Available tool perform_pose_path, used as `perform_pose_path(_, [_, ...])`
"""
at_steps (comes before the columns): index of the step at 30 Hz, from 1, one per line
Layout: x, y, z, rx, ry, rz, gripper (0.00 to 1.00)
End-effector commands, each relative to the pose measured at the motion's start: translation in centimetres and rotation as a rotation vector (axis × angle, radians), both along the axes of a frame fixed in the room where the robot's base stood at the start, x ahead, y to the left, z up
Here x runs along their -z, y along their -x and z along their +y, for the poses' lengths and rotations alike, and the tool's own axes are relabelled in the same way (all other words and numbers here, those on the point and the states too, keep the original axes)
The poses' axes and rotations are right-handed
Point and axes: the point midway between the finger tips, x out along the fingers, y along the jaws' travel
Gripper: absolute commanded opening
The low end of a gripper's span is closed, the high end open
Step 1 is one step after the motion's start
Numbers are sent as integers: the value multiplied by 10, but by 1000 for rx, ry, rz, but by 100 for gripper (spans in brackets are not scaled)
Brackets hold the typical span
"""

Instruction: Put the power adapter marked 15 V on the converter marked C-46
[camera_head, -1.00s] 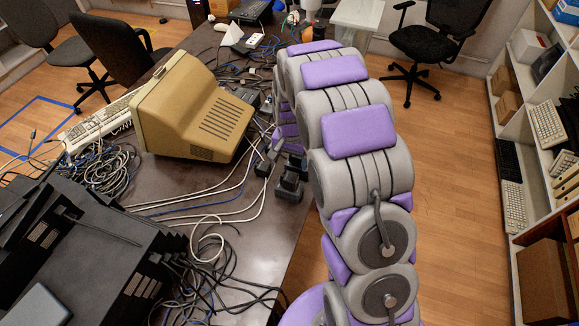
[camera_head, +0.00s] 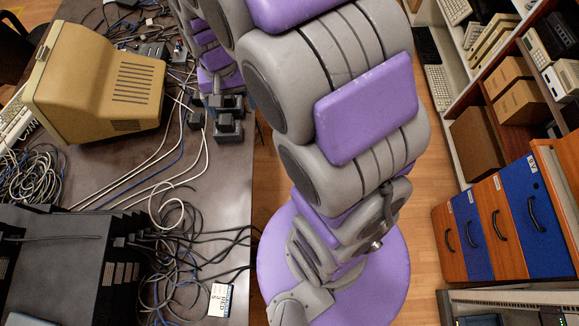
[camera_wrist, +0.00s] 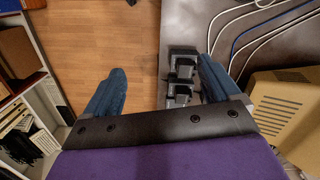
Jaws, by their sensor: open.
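Several dark block-like units, which look like power adapters (camera_head: 228,125), stand close together at the table's right edge, beside my arm. They also show in the wrist view (camera_wrist: 183,65), right of centre near the table edge. Their markings cannot be read, so I cannot tell which is 15 V. No label C-46 is legible, and I cannot pick out the converter. My gripper (camera_wrist: 160,82) is open and empty, its two bluish fingers wide apart. The right finger appears just beside the dark units; contact cannot be told.
A beige monitor (camera_head: 100,75) stands on the dark table (camera_head: 225,185). Tangled cables (camera_head: 175,255) and black equipment (camera_head: 50,265) lie nearer. A white printed card (camera_head: 219,300) is at the table's front. A blue-and-orange drawer cabinet (camera_head: 529,210) and shelves stand right. Wooden floor (camera_wrist: 108,35) lies beside the table.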

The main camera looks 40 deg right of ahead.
Motion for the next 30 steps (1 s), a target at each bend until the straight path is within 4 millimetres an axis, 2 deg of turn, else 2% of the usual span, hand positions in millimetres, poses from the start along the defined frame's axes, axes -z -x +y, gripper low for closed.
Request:
perform_pose_path(3, [-18, 33, 1, -48, -5, 9, 89])
perform_pose_path(9, [-40, 88, 1, -131, -12, 27, 89])
perform_pose_path(21, [-58, 198, 3, -298, -31, 73, 89])
perform_pose_path(25, [-58, 222, 2, -335, -34, 83, 89])
perform_pose_path(30, [-57, 235, 2, -357, -37, 89, 89])
